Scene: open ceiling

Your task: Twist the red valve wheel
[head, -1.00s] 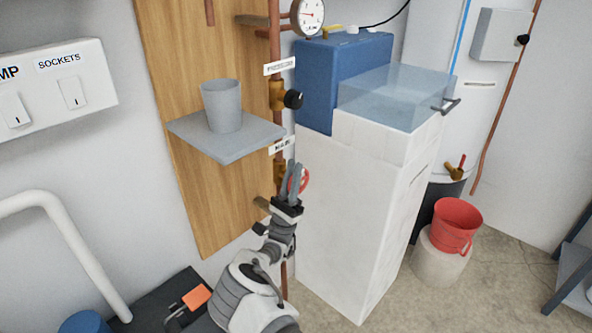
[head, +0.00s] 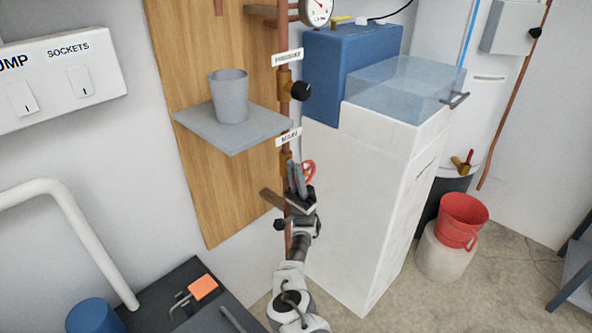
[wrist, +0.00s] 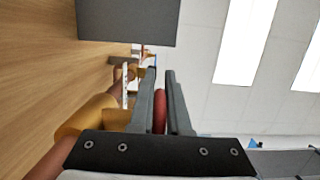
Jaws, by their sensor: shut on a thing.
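The red valve wheel (head: 308,171) sits on the brass valve of the vertical copper pipe (head: 285,118), below the small grey shelf. My gripper (head: 297,178) is at the wheel, its fingers pointing up. In the wrist view, part of the red wheel's rim (wrist: 160,112) lies between the two grey fingers of my gripper (wrist: 161,100), which are shut on it. The brass valve body (wrist: 92,118) is to the left of the fingers there. In the head view the fingers hide part of the wheel.
A grey shelf (head: 190,127) with a grey cup (head: 231,97) juts out above and left of my gripper. A white cabinet (head: 360,200) stands close on the right. A black valve knob (head: 301,91) is higher on the pipe. A red bucket (head: 461,220) stands further right.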

